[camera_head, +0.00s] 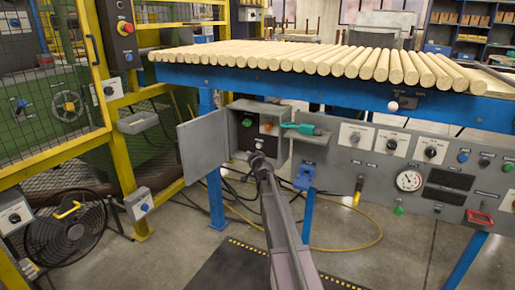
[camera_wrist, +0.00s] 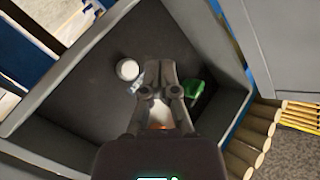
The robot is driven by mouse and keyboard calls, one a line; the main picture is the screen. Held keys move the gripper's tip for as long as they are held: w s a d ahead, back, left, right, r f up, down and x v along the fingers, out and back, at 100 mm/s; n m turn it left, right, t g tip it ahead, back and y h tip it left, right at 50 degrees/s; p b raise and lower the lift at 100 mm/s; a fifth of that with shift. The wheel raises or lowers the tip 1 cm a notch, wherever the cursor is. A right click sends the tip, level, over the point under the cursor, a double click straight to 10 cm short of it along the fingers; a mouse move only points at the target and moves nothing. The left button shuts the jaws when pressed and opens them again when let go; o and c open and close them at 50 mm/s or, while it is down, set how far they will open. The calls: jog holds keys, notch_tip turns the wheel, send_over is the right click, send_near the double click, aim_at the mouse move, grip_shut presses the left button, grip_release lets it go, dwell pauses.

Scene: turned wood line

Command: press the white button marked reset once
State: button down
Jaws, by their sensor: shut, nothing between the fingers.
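A white round button (camera_head: 259,143) sits on a dark plate low inside an open grey box (camera_head: 233,150). In the wrist view the white button (camera_wrist: 127,69) is left of my fingertips, with a small pale patch beside it. Any marking on it is too small to read. My gripper (camera_head: 257,157) is shut and empty at the mouth of the box, just below the button in the head view. In the wrist view my gripper (camera_wrist: 160,80) points at the box's dark back, between the white button and a green one (camera_wrist: 194,90). I cannot tell the remaining distance.
The box's grey door (camera_head: 203,144) stands open at the left. The green button (camera_head: 247,122) and an orange-red one (camera_head: 266,126) sit higher inside. A green tool (camera_head: 302,129) lies on a shelf at the right. Turned wood rods (camera_head: 330,60) lie above.

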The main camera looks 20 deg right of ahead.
jog(key=shift+w+d, duration=0.9)
jog(key=shift+d, duration=0.25)
jog(key=shift+w+d, duration=0.9)
jog(key=shift+d, duration=0.2)
jog(key=shift+w+d, duration=0.55)
jog(key=shift+d, duration=0.1)
dwell(1.0)
jog(key=shift+s+a, duration=0.55)
jog(key=shift+a, duration=0.1)
jog(key=shift+a, duration=0.1)
dwell(0.5)
jog(key=shift+s+a, duration=0.75)
jog(key=shift+a, duration=0.2)
jog(key=shift+s+a, duration=0.75)
jog(key=shift+a, duration=0.2)
